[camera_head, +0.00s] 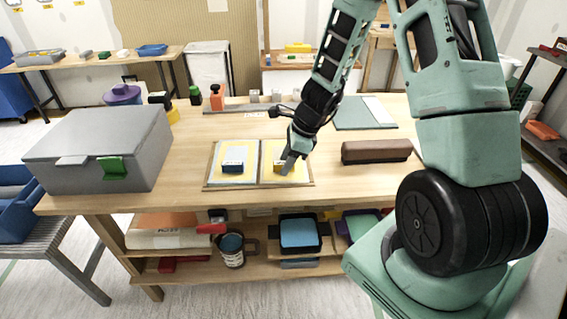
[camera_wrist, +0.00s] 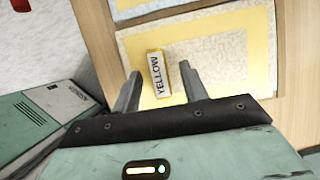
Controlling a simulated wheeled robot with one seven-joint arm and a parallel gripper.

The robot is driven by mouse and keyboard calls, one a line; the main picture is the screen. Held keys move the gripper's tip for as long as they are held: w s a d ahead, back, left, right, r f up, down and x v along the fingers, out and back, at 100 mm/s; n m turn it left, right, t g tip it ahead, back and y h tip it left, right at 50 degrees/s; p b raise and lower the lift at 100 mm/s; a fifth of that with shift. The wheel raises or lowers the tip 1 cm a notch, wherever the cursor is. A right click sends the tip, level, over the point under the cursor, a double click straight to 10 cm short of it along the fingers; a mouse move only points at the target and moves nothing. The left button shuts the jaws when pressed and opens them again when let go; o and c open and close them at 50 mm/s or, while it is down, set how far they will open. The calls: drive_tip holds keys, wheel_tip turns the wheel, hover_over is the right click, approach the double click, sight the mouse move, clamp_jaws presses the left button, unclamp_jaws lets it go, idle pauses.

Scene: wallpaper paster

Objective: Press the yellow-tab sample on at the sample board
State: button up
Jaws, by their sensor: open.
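The sample board (camera_head: 208,185) lies flat on the workbench, with two panels side by side. Its left panel carries a pale blue sheet with a dark blue block (camera_head: 233,166) on it. Its right panel has a yellow-bordered area with a pale patterned sheet (camera_head: 285,150), which also shows in the wrist view (camera_wrist: 222,42). A yellow tab lettered YELLOW (camera_wrist: 157,75) stands at that sheet's edge in the wrist view. My gripper (camera_wrist: 161,80) is open, with a finger on each side of the tab.
A grey box (camera_head: 95,150) with a green latch stands at the left of the bench. A brown bar-shaped block (camera_head: 376,151) lies right of the board. Orange (camera_head: 217,98) and green bottles stand behind. Bare bench top lies between box and board.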

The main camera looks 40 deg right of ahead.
drive_tip(key=shift+a+f, duration=0.1)
drive_tip(key=shift+f, duration=0.05)
clamp_jaws()
wheel_tip(320, 180, up, 10)
drive_tip(key=p, duration=0.3)
idle(0.4)
